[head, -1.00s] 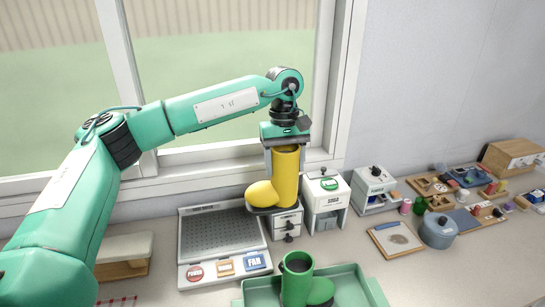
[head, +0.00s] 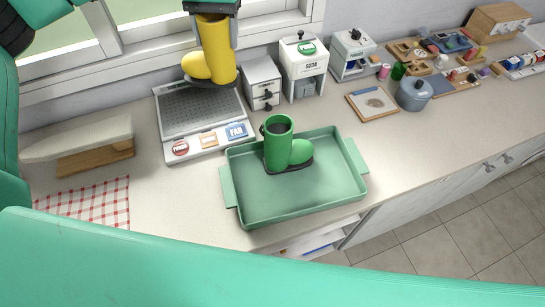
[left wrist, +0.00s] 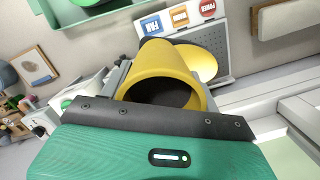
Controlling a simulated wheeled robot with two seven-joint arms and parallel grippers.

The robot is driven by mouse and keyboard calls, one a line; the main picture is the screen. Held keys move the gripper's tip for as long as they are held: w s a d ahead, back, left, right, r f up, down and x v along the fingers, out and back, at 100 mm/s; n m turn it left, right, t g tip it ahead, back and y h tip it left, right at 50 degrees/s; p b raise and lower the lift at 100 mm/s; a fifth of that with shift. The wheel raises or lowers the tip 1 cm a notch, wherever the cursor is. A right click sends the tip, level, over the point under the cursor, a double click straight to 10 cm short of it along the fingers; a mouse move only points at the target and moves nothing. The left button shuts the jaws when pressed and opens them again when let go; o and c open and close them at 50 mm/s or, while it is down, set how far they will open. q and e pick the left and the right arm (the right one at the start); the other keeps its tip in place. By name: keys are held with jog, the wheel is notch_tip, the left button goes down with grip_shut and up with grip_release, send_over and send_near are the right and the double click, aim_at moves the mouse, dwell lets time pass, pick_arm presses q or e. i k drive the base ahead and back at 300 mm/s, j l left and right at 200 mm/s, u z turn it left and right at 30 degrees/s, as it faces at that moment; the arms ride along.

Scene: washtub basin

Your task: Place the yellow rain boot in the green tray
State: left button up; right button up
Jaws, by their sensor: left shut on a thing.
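The yellow rain boot (head: 214,52) is upright in the air above the back of the scale, toe pointing left in the head view. My left gripper (head: 213,32) is shut on its shaft from above. In the left wrist view the boot's open top (left wrist: 165,85) faces the camera, between the fingers. The green tray (head: 240,208) lies on the counter, to the right of and nearer than the boot. A green boot (head: 280,140) stands in the tray's back part, toe to the right. My right gripper is not in view.
Small drawers (head: 262,80) and a soda dispenser (head: 303,65) stand behind. A clipboard (head: 372,103) and grey pot (head: 413,95) are to the right. The tray's front and left are bare.

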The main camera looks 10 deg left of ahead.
aim_at(299, 192)
jog(key=k+l+u, duration=0.2)
jog(key=l, duration=0.2)
jog(key=l+u, duration=0.2)
jog(key=l, duration=0.2)
jog(key=k+l+u, duration=0.2)
jog(key=l, duration=0.15)
jog(key=l+u, duration=0.2)
jog(key=l, duration=0.2)
jog(key=k+l+u, duration=0.2)
jog(key=l, duration=0.55)
jog(key=i, duration=0.2)
